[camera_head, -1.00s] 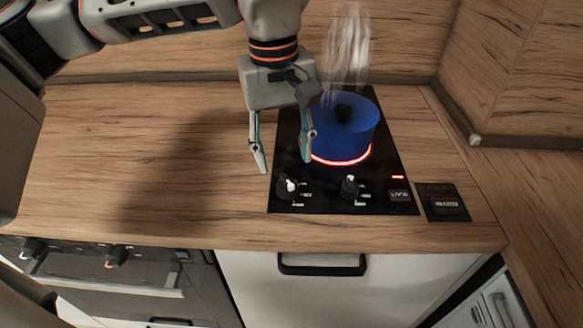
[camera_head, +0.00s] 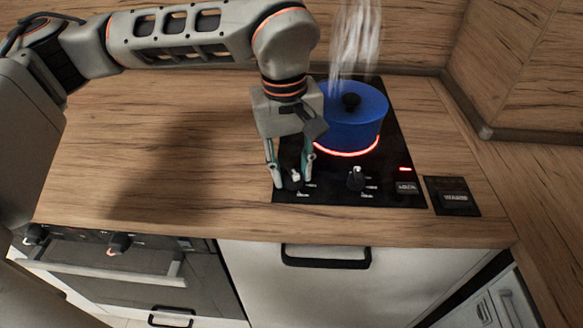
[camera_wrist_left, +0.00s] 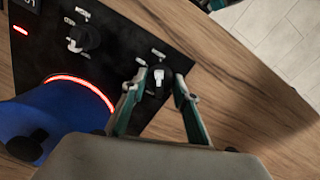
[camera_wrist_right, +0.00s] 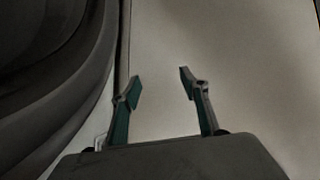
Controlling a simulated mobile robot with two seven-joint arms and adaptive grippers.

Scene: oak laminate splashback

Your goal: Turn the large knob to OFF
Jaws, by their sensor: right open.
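The black cooktop (camera_head: 330,190) has two knobs at its front, a left knob (camera_head: 296,176) and a right knob (camera_head: 356,178). In the left wrist view, the left knob (camera_wrist_left: 158,80) has a pale pointer, and the right knob (camera_wrist_left: 85,38) looks larger and darker. My left gripper (camera_head: 289,181) is open, with its fingers pointing down on either side of the left knob. The wrist view also shows the knob between the fingertips (camera_wrist_left: 159,84), and contact cannot be told. My right gripper (camera_wrist_right: 160,82) is open and empty before a pale surface.
A blue lidded pot (camera_head: 352,115) steams on a red glowing ring behind the knobs. A small dark panel (camera_head: 452,196) lies right of the cooktop. The oven (camera_head: 110,265) below has its own knobs (camera_head: 119,243). The wooden counter (camera_head: 150,150) is clear on the left.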

